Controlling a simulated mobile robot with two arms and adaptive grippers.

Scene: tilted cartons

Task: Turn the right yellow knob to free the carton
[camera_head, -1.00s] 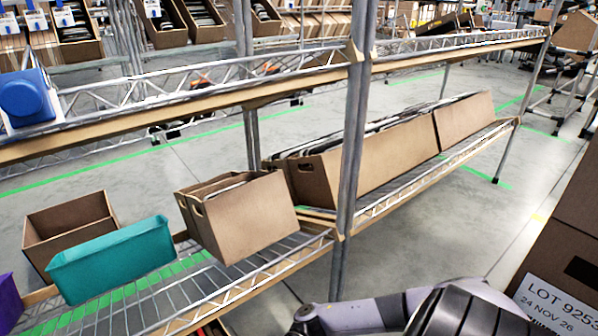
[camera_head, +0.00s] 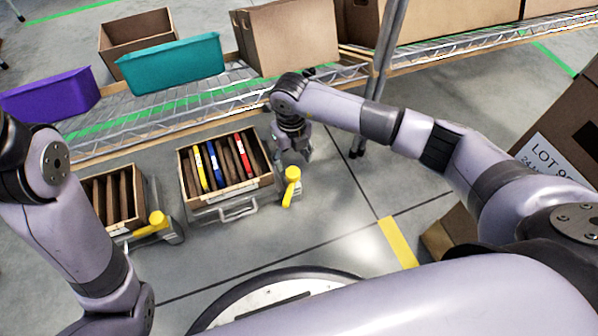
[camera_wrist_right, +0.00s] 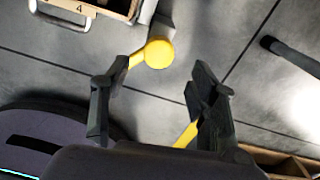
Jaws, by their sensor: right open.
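The right yellow knob (camera_head: 292,184) sits on a grey mount at the right side of the right carton (camera_head: 232,191). This carton is an open box holding several brown files and yellow, blue and red ones. In the right wrist view the knob (camera_wrist_right: 158,53) shows a round end and a short lever, partly hidden by the left-hand finger. My right gripper (camera_wrist_right: 155,88) is open and empty, with the knob's round end just ahead between its fingers. In the head view my right gripper (camera_head: 293,150) is small, just behind the knob. My left gripper is out of view; only my left arm shows.
A second carton (camera_head: 119,221) with its own yellow knob (camera_head: 157,221) stands left. A wire shelf (camera_head: 150,128) behind carries a purple bin (camera_head: 50,98), a teal bin (camera_head: 172,66) and cardboard boxes.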

